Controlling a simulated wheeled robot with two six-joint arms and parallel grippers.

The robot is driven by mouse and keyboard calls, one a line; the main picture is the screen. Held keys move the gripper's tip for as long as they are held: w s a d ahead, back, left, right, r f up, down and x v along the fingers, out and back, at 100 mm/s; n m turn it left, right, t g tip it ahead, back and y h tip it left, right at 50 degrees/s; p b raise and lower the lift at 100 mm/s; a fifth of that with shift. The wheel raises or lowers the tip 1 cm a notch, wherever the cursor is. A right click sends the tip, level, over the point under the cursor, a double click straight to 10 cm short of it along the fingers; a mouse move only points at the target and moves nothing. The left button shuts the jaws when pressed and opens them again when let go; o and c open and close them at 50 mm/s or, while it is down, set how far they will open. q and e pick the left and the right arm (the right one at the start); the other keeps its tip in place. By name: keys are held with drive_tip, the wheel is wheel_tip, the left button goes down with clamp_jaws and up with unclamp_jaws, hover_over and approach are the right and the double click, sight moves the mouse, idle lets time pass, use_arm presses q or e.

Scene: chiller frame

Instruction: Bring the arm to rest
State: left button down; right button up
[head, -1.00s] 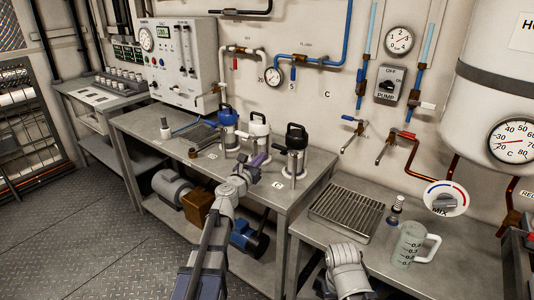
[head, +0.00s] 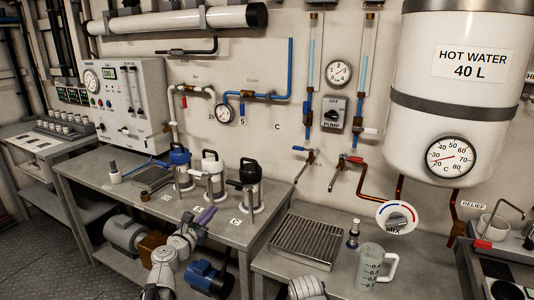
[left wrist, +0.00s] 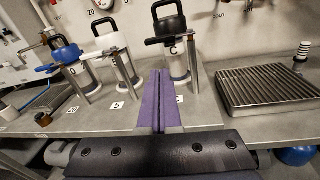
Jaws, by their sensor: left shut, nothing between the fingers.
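My left arm comes in at the bottom left of the head view. Its purple-fingered gripper (head: 205,216) is over the front edge of the middle bench (head: 110,187), with its fingers shut and empty. In the left wrist view the purple fingers (left wrist: 159,98) lie together and point at the bench, just left of the black-handled flask (left wrist: 174,55), without holding it. A grey-white arm link of mine shows at the bottom middle of the head view. My right gripper is not in view.
Blue-, white- and black-topped flasks (head: 214,178) stand on the middle bench. A slatted drain tray (head: 304,241) and a clear measuring jug (head: 369,266) are on the bench to the right. A blue motor (head: 208,277) sits below. A mixing dial (head: 396,217) is on the wall.

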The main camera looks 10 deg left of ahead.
use_arm(q)
drive_tip(key=s+d+f+m+g+h, duration=0.1)
drive_tip(key=s+d+f+m+g, duration=0.25)
drive_tip(key=d+m, duration=0.3)
drive_tip(key=s+d+f+m+g+h, duration=0.25)
drive_tip(key=d+f+m, duration=0.2)
drive_tip(key=d, duration=0.25)
drive_tip(key=s+d+f+m+g+h, duration=0.1)
drive_tip(key=s+d+f+m+g, duration=0.15)
drive_tip(key=d+m, duration=0.4)
drive_tip(key=s+d+f+m+g+y, duration=0.3)
drive_tip(key=s+f+m+g, duration=0.2)
drive_tip(key=s+f+m, duration=0.25)
drive_tip(key=s+a+f+m+g+y, duration=0.2)
drive_tip(key=s+m+y, duration=0.1)
drive_tip(key=s+m, duration=0.2)
drive_tip(key=s+a+f+m+g+y, duration=0.1)
drive_tip(key=s+a+m+g+y, duration=0.1)
drive_tip(key=s+m+y, duration=0.3)
wheel_tip(320, 180, up, 14)
drive_tip(key=h+p, duration=0.1)
drive_tip(key=p, duration=1.3)
drive_tip(key=shift+s+r+m, duration=0.15)
drive_tip(key=shift+m, duration=0.15)
